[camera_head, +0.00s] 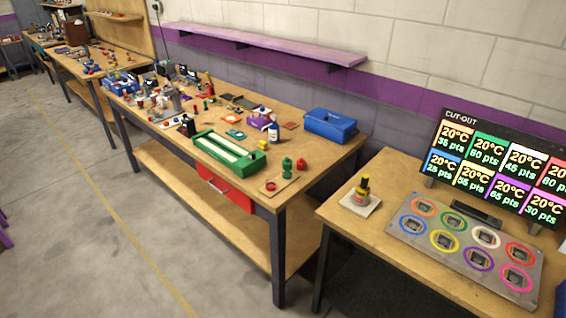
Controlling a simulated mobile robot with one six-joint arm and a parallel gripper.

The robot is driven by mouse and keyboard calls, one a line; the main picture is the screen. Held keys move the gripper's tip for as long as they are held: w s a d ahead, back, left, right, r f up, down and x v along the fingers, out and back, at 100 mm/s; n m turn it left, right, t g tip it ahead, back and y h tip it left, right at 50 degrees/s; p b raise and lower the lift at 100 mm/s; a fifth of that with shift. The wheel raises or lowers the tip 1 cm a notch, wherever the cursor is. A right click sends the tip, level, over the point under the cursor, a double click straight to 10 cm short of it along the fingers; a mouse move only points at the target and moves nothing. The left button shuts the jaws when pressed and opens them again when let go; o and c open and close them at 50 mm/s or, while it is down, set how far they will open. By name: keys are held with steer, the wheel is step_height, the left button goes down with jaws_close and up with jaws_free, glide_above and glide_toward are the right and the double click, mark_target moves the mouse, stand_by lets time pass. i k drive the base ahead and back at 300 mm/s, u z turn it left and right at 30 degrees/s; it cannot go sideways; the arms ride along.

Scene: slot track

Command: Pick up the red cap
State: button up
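Two small red items near the front right corner of the long wooden workbench could be the red cap; I cannot tell which. One red item (270,185) sits on a small tan board (274,191). The other red item (301,163) stands to the right of a dark green piece (287,164). More small red things lie farther back among the clutter, too small to make out. My gripper is not in view.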

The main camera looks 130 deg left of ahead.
mark_target(302, 163)
steer(key=z, duration=0.35)
steer(key=k, duration=0.15)
steer(key=u, duration=2.3)
steer(key=k, duration=0.2)
steer(key=u, duration=2.3)
steer(key=k, duration=0.3)
steer(key=u, duration=1)
